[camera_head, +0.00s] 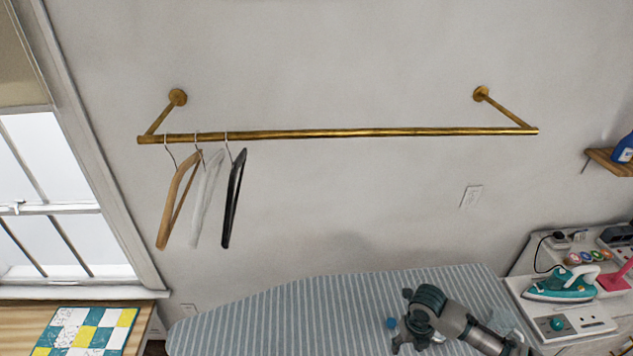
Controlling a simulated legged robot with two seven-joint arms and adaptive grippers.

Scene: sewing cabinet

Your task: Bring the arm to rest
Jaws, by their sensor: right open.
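My right arm (465,327) comes in from the lower right, grey and teal, over the striped ironing board. Its gripper (402,325) is above the board's right half, open, with its fingers partly hidden by its own body. A small blue round thing (391,323) shows at the left of the gripper; I cannot tell whether it touches it. My left gripper is not in view.
The ironing board (270,325) is otherwise bare. A brass rail (330,133) on the wall carries wooden, white and black hangers (234,198). At right a white station holds a teal iron (560,284). A patchwork cloth (85,332) lies at lower left.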

